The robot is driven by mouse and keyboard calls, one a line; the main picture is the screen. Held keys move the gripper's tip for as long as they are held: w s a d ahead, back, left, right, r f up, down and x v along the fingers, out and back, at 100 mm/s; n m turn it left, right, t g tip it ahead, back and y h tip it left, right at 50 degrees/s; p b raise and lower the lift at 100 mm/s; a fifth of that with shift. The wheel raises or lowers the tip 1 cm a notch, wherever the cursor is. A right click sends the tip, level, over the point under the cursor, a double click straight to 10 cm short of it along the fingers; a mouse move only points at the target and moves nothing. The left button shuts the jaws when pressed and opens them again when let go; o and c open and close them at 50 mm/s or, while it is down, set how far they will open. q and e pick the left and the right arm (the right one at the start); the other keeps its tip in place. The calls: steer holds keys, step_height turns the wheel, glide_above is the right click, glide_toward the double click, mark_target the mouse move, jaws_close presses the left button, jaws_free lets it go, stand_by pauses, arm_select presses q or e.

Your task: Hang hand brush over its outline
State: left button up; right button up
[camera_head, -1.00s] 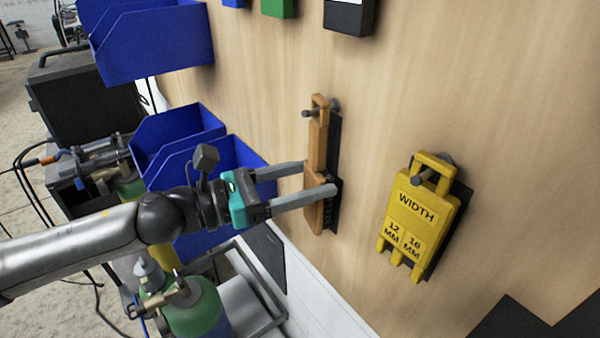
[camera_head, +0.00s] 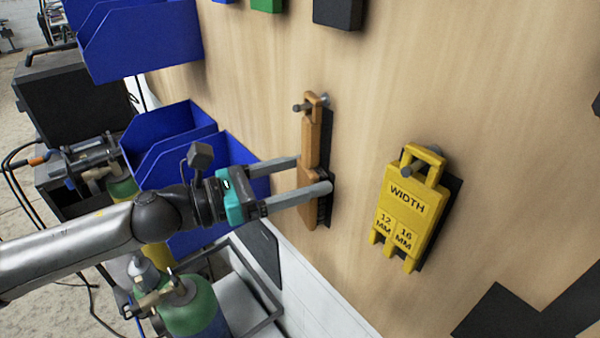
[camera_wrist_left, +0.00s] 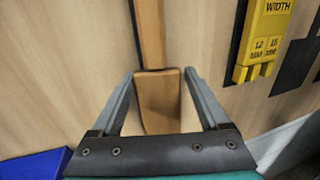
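The hand brush (camera_head: 311,150) is wooden with dark bristles and hangs upright from a peg (camera_head: 303,107) through the loop at its top. Its dark outline (camera_head: 327,130) shows on the board just behind its right side. My left gripper (camera_head: 315,174) is open, with one finger on each side of the brush's lower block. In the left wrist view the brush block (camera_wrist_left: 158,100) lies between the two fingers, with a gap visible on both sides. My right gripper is not in view.
A yellow width gauge (camera_head: 408,210) hangs on a peg to the right. Blue bins (camera_head: 160,140) are fixed at the left of the wooden board. Gas cylinders (camera_head: 190,305) stand below my left arm. Bare board lies between brush and gauge.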

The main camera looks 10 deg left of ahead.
arm_select(q)
steer(key=shift+o, duration=0.6)
steer(key=shift+w, duration=0.15)
steer(key=shift+a+r, duration=0.1)
steer(key=shift+w, duration=0.1)
steer(key=shift+a, duration=0.15)
